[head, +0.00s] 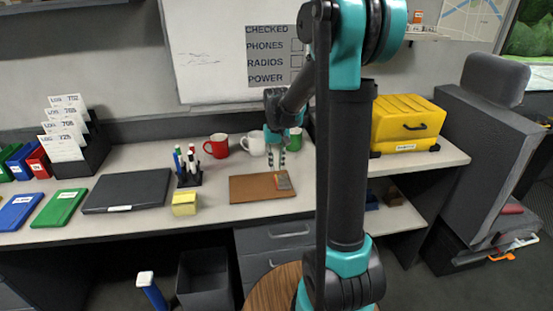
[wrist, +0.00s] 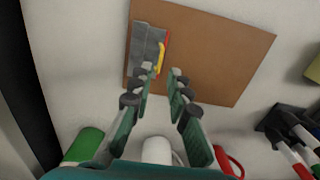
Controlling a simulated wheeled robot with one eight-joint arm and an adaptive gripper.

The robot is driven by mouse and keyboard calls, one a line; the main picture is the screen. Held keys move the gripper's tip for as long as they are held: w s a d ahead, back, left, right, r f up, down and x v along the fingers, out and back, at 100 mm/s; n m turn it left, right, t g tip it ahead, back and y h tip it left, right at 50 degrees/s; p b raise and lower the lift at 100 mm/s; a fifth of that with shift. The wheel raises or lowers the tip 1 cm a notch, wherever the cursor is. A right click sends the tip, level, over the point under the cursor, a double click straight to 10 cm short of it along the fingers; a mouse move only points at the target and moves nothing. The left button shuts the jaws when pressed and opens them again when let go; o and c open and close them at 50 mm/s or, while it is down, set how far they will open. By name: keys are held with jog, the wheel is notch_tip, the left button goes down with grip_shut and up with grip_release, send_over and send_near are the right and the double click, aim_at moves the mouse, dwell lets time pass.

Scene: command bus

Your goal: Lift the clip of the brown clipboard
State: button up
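The brown clipboard (head: 255,190) lies flat on the counter, right of the yellow note block. Its grey metal clip (head: 284,181) is at the board's right end. In the wrist view the board (wrist: 215,55) shows at the top, with the grey clip (wrist: 147,48) at its left side and a yellow and red strip on the clip's edge. My gripper (head: 277,163) is above the counter behind the clip end. In the wrist view its two fingers (wrist: 162,72) are apart with nothing between them, and the tips appear just beside the clip. Whether they touch it I cannot tell.
A red mug (head: 216,146), a white mug (head: 255,144) and a green mug (head: 295,139) stand behind the board. A pen holder (head: 188,176) and yellow note block (head: 185,204) are left. A yellow case (head: 408,120) stands right. Counter in front of the board is narrow.

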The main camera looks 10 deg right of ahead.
aim_at(281, 181)
jog(key=shift+f, duration=2.25)
grip_shut()
jog(key=shift+d+r, duration=0.75)
jog(key=shift+d, duration=0.15)
jog(key=shift+d+r, duration=0.1)
jog(key=shift+d, duration=1.1)
jog(key=shift+o, duration=1.2)
grip_release()
